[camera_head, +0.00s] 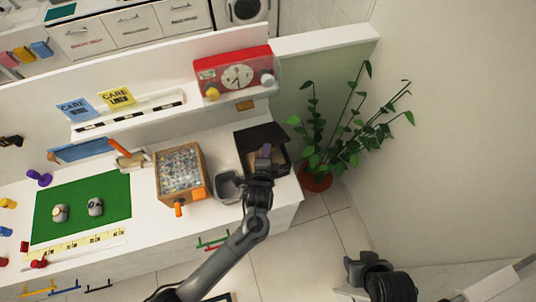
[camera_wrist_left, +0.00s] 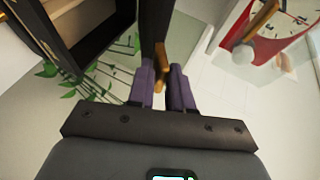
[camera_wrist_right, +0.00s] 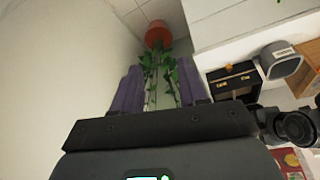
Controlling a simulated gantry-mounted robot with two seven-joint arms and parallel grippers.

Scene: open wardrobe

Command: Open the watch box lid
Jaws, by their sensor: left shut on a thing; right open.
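The black watch box (camera_head: 285,157) stands at the right end of the white counter; its lid (camera_head: 256,134) appears raised. In the left wrist view, the lid (camera_wrist_left: 153,25) shows nearly edge-on with a gold clasp, beside the tan interior of the box (camera_wrist_left: 88,32). My left gripper (camera_head: 264,150) is shut on the lid's edge at the clasp, its purple fingers (camera_wrist_left: 162,85) either side. The box also shows in the right wrist view (camera_wrist_right: 232,80). My right gripper (camera_wrist_right: 156,85) is open and empty, away from the box; in the head view it is at lower right (camera_head: 362,262).
A grey container (camera_head: 228,186) and a wooden box of small pieces (camera_head: 181,172) stand left of the watch box. A red clock unit (camera_head: 233,75) is on the ledge behind. A potted plant (camera_head: 316,178) stands on the floor to the right.

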